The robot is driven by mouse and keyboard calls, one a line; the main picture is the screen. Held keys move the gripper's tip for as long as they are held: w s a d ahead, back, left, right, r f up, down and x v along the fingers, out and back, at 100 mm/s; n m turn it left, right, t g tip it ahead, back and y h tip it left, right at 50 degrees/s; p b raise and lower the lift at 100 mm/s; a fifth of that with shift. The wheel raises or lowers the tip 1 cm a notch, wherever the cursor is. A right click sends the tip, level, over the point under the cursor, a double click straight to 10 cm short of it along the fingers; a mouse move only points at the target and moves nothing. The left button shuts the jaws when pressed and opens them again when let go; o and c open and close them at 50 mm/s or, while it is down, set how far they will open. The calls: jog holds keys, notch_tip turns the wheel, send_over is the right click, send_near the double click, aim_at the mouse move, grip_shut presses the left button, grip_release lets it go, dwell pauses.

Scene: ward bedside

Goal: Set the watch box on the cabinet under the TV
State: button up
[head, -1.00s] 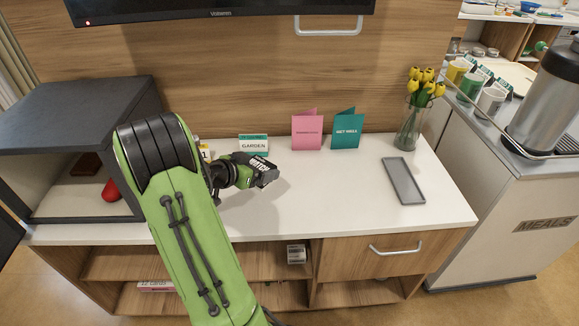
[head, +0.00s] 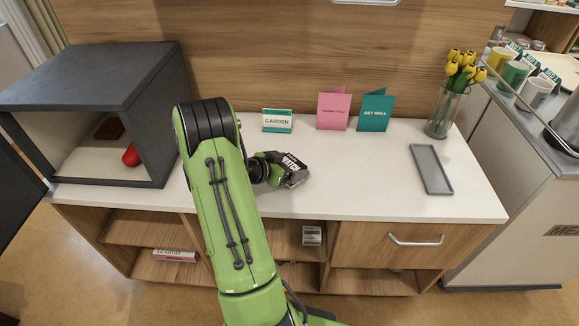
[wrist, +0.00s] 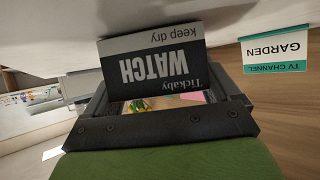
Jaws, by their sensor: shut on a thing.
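The watch box (head: 296,171) is a small dark grey and black box with white WATCH lettering. In the wrist view the box (wrist: 152,62) shows "Tickaby WATCH keep dry" upside down. My gripper (head: 283,173) is shut on it, with a finger on either side. The box is over the white top of the cabinet (head: 350,185), in front of the GARDEN sign. I cannot tell whether it touches the top. The TV is out of view now.
A GARDEN sign (head: 277,121), pink card (head: 333,110) and teal card (head: 375,112) stand at the back. A tulip vase (head: 443,112) and grey tray (head: 431,169) are to the right. An open dark box (head: 150,120) holding a red item stands left. White top between is clear.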

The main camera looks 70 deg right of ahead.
jog(key=o, duration=0.8)
jog(key=shift+f, duration=0.1)
jog(key=p+v, duration=0.2)
jog(key=v, duration=1)
jog(key=shift+w, duration=0.1)
jog(key=w+a+r+n+t+y, duration=0.2)
jog(key=w+a+r+n+t, duration=0.25)
jog(key=a, duration=0.35)
jog(key=w+a+r+n+t+y, duration=0.25)
jog(key=a+n, duration=0.25)
jog(key=a, duration=0.3)
jog(key=s+a+r+n+t+y, duration=0.1)
jog(key=a+r+n+y, duration=0.1)
jog(key=a+n, duration=0.3)
jog(key=s+a+r+n+t+y, duration=0.2)
jog(key=a+n, duration=0.3)
jog(key=a, duration=0.3)
jog(key=s+a+r+n+t+y, duration=0.2)
jog(key=a+n, duration=0.3)
jog(key=a, duration=0.2)
jog(key=shift+s+a, duration=0.1)
jog(key=shift+s, duration=0.1)
